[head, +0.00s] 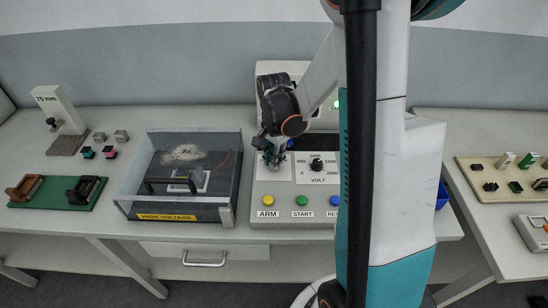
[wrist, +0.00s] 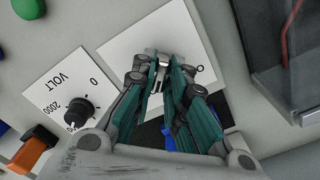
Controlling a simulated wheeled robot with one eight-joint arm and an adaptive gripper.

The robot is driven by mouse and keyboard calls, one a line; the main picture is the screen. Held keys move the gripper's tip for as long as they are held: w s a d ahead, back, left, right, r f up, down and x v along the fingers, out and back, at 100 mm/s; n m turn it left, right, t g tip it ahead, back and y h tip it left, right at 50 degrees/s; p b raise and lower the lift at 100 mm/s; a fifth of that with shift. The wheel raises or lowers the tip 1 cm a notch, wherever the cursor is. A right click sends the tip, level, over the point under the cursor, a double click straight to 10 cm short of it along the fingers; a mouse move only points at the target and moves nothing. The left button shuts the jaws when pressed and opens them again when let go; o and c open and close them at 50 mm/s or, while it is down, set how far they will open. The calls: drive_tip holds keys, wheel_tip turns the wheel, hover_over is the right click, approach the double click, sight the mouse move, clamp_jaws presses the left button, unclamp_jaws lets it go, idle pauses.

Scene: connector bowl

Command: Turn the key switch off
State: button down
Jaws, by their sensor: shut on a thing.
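My gripper (wrist: 158,66) is down at the white label plate (wrist: 180,35) of the key switch on the sloped control panel. Its teal-lined fingers are shut on the key switch (wrist: 158,54), of which a small grey metal part shows between the fingertips. An "O" mark shows on the plate just right of the fingers. The fingers hide the rest of the switch, so its turn position cannot be told. In the head view my gripper (head: 275,160) is at the left part of the panel (head: 265,185), above the yellow ARM button (head: 269,201).
The black VOLT knob (head: 316,165) is close on the right of my gripper. The green START button (head: 300,201) and blue RESET button (head: 334,201) line the front. A clear-walled HIGH VOLTAGE box (head: 180,217) stands close on the left. My arm hides the panel's right side.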

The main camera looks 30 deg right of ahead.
drive_tip(key=n, duration=0.4)
drive_tip(key=shift+b, duration=0.35)
drive_tip(key=n, duration=0.4)
drive_tip(key=shift+n, duration=0.3)
drive_tip(key=n, duration=0.4)
drive_tip(key=shift+n+b, duration=0.3)
drive_tip(key=shift+b, duration=0.1)
drive_tip(key=n, duration=0.4)
drive_tip(key=shift+n, duration=0.3)
drive_tip(key=c, duration=1.6)
unclamp_jaws()
